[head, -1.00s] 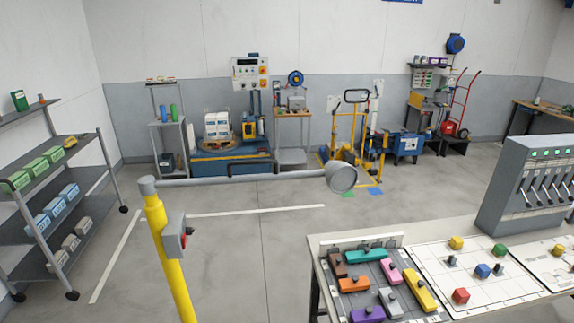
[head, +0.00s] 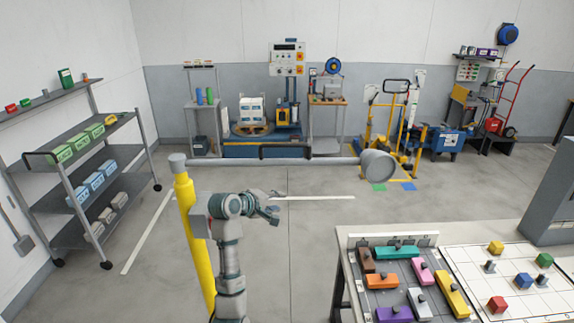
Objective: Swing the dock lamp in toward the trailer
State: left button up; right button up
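The dock lamp has a yellow post (head: 184,210) standing left of centre. Its grey lamp arm (head: 225,161) reaches right from the post top, nearly level, to a round grey lamp head (head: 378,165). A dark handle (head: 287,151) sits around the middle of the lamp arm. My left arm rises in front of the post and hides part of it. My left gripper (head: 272,208) points right, below the handle and apart from it in the picture. It looks open and empty, though its fingers are small here. My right gripper is out of view.
A bench with coloured blocks (head: 382,281) stands at the lower right, a grey cabinet (head: 553,200) at the right edge. A shelf rack (head: 75,155) stands left. Carts and machines line the back wall. The floor around the post is mostly clear.

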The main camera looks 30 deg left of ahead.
aim_at(284, 146)
pick_arm(q)
jog(key=s+a+r+n+t+h, duration=0.1)
jog(key=s+r+t, duration=0.1)
jog(key=s+r, duration=0.65)
jog(key=s+a+r+n+t+h, duration=0.15)
jog(key=s+r, duration=0.35)
jog(key=r, duration=0.7)
jog(key=shift+m+y, duration=0.25)
jog(key=shift+y, duration=0.1)
jog(key=p+x, duration=0.1)
jog(key=x, duration=0.7)
jog(key=p+x, duration=0.2)
jog(key=x, duration=0.6)
jog(key=shift+w+r, duration=0.15)
jog(key=shift+w, duration=0.15)
jog(key=shift+w+d, duration=0.1)
jog(key=shift+w, duration=0.4)
grip_shut()
